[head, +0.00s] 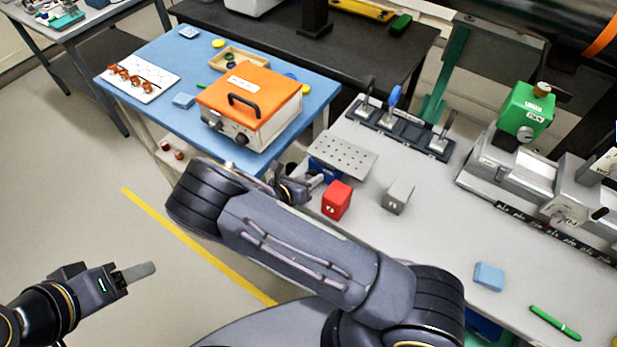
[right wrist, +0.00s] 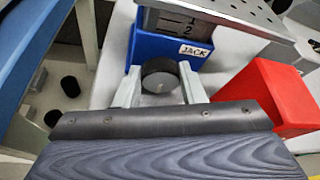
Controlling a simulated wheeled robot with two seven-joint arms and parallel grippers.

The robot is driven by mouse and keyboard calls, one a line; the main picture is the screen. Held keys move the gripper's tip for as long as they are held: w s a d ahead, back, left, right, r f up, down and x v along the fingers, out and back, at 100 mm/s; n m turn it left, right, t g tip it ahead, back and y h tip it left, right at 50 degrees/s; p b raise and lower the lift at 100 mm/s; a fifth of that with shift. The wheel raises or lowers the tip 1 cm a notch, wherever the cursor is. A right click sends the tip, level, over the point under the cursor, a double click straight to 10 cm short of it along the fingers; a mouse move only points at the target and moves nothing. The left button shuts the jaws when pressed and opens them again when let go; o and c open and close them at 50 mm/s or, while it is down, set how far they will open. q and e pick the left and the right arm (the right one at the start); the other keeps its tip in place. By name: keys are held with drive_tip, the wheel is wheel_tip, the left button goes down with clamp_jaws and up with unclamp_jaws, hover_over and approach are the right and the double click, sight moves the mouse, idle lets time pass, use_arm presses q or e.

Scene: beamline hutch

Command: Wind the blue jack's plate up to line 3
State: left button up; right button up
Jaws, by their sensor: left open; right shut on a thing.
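The blue jack (head: 322,171) stands on the grey bench, partly hidden by my right arm, with its perforated metal plate (head: 343,154) on top. In the right wrist view its blue body (right wrist: 143,48) carries a JACK label. Above the body a grey scale (right wrist: 170,22) shows the marks 1 and 2, with 2 lower, just above the blue body; I see no 3. My right gripper (right wrist: 160,88) is shut on the jack's dark round knob (right wrist: 160,74), one finger on each side. My left gripper (head: 138,272) is open and empty above the floor, far from the jack.
A red block (head: 337,200) stands close beside the jack, near my right gripper. A grey block (head: 397,196) is further right. A switch panel (head: 400,130) lies behind. A blue table (head: 285,132) with an orange-topped box (head: 250,92) is at left. The bench's front right is mostly clear.

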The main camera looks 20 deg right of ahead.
drive_tip(key=m+t+b, duration=0.1)
drive_tip(key=b, duration=0.2)
drive_tip(key=m+y+b, duration=0.1)
drive_tip(key=m+b, duration=0.1)
drive_tip(key=b, duration=0.2)
drive_tip(key=shift+s+f+t+y, duration=0.15)
drive_tip(key=shift+f+t+y, duration=0.15)
drive_tip(key=shift+t, duration=0.1)
drive_tip(key=shift+d+r+m+b, duration=0.1)
drive_tip(key=shift+r+m+b, duration=0.15)
drive_tip(key=shift+b, duration=0.3)
drive_tip(key=shift+r, duration=0.1)
drive_tip(key=o, duration=1)
drive_tip(key=shift+s, duration=0.1)
drive_tip(key=v, duration=0.7)
drive_tip(key=shift+s+a+r, duration=0.2)
drive_tip(key=shift+s, duration=0.05)
